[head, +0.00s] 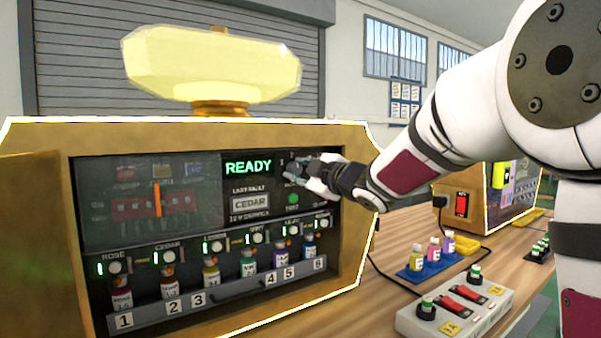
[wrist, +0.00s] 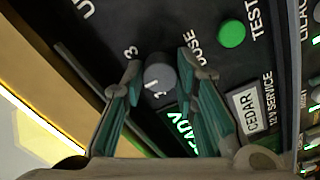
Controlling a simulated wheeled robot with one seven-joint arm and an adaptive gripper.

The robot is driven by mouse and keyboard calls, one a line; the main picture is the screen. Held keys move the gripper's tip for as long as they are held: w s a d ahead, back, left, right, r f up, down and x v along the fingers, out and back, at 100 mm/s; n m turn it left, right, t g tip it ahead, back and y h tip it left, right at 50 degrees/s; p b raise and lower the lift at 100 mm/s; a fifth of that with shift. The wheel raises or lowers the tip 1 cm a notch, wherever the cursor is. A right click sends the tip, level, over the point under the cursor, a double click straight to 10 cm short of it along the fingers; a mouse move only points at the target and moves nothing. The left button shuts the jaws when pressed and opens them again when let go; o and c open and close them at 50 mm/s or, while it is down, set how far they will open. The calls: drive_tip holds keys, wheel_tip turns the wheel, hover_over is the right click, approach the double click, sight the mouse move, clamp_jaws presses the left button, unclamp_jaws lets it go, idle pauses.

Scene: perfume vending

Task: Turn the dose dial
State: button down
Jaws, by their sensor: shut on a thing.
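The dose dial (wrist: 159,77) is a small round grey knob on the machine's black panel, beside the word DOSE and the numbers 1 and 3. My gripper (wrist: 163,68) has one finger on each side of it and is shut on it in the wrist view. In the head view my gripper (head: 303,170) reaches the panel from the right, just right of the green READY display (head: 248,166), and hides the dial. The dial's exact setting is hard to read.
A green TEST button (wrist: 232,33) and a CEDAR label (wrist: 248,108) are close to the dial. Numbered bottles (head: 211,277) stand in a row below the panel. A switch strip (head: 455,308) and a blue tray with small bottles (head: 425,268) occupy the table at right.

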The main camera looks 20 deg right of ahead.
drive_tip(key=shift+a+f, duration=0.1)
drive_tip(key=c, duration=1.3)
unclamp_jaws()
drive_tip(key=shift+s, duration=0.1)
drive_tip(key=shift+s+d, duration=0.2)
drive_tip(key=shift+s, duration=0.1)
drive_tip(key=v, duration=1.1)
drive_tip(key=shift+s, duration=0.1)
